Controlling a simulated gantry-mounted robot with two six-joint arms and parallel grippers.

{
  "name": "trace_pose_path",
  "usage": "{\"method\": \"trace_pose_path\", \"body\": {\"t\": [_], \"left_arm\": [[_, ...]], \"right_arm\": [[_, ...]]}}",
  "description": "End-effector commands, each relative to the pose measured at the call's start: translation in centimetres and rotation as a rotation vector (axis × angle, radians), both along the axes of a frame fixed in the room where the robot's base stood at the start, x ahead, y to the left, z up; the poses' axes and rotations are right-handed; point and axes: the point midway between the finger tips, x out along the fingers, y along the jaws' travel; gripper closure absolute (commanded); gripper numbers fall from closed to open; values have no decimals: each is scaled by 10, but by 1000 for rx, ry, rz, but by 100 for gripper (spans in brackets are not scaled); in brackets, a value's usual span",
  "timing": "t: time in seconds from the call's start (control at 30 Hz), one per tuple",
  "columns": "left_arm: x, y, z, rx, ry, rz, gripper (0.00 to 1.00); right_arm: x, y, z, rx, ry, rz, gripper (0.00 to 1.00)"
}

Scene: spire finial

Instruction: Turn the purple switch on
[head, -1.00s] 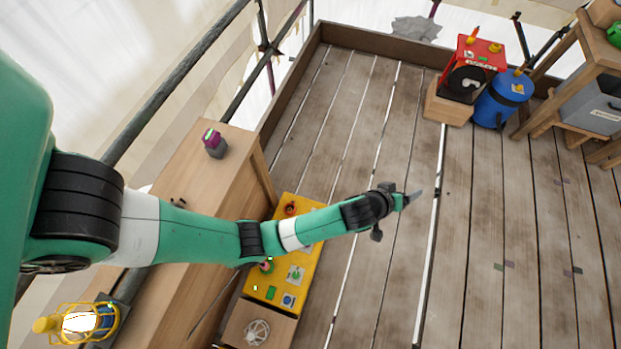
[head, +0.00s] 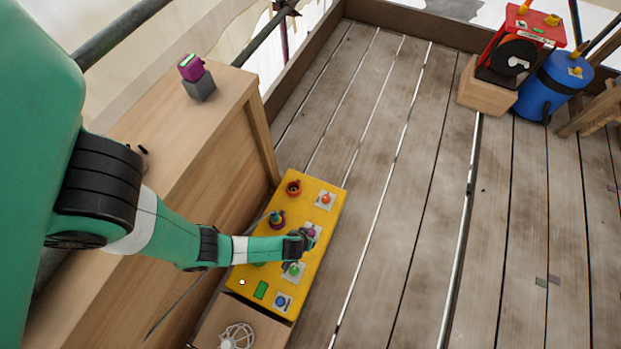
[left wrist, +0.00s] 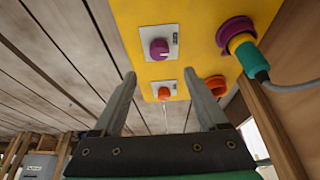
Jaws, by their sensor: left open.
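The purple switch (left wrist: 158,48) is a round knob on a white plate on the yellow box (head: 325,230). In the head view the purple switch (head: 311,231) shows just past my left gripper (head: 303,242). In the left wrist view my left gripper (left wrist: 159,73) is open and empty, its fingertips just short of the purple knob, which lies between their lines. The label beside the knob is too small to read. My right gripper is not in view.
An orange knob (left wrist: 163,93) sits beside the purple one. A purple socket (left wrist: 232,28) holds a plug with a cable; an orange socket (left wrist: 217,84) is empty. In the head view a green knob (head: 293,269) is close to my gripper. A wooden cabinet (head: 175,130) stands left.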

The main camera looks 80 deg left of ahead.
Motion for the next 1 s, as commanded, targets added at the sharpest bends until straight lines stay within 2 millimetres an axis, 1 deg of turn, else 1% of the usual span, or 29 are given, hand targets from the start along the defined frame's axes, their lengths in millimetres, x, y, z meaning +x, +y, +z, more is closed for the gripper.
{"method": "trace_pose_path", "body": {"t": [0.03,0.2,0.3,0.4,0.53,0.8,0.83,0.87,1.0], "left_arm": [[3,3,-15,0,0,2,24],[11,15,-54,0,0,3,24],[16,22,-73,0,-1,2,24],[20,27,-87,0,-2,1,24],[23,31,-95,0,-2,-1,24],[24,32,-94,0,-2,-2,24],[24,32,-94,0,-2,-2,26],[24,32,-94,0,-2,-2,32],[23,32,-94,0,-2,-2,57]], "right_arm": [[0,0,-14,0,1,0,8],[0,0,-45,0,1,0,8],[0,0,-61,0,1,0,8],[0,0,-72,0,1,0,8],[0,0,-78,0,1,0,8],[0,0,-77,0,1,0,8],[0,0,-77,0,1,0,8],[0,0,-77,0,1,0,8],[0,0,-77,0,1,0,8]]}}
